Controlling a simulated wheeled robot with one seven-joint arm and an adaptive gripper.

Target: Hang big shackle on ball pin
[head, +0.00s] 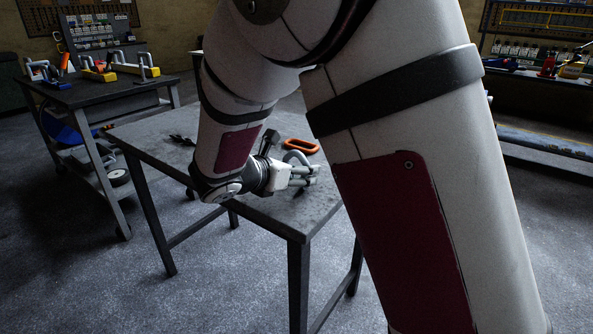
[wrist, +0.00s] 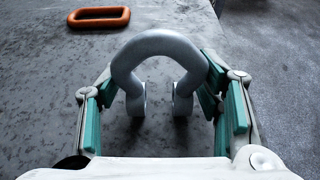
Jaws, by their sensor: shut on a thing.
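The big shackle is a thick grey U-shaped piece, seen in the wrist view (wrist: 160,42) with its bow away from me and its two eyed ends toward me. My gripper (wrist: 161,80) has its teal pads on both outer sides of the shackle and is shut on it. In the head view, my gripper (head: 305,175) is over the near right part of the table, with the shackle (head: 297,155) showing as a grey arc. I cannot tell whether the shackle touches the tabletop. I cannot make out the ball pin in either view.
An orange oval link (head: 301,145) lies on the grey table (head: 150,135) beyond the shackle. A small dark object (head: 182,140) lies near its far left edge. A trolley (head: 100,92) at left carries yellow, red and grey hardware. My arm hides much of the head view.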

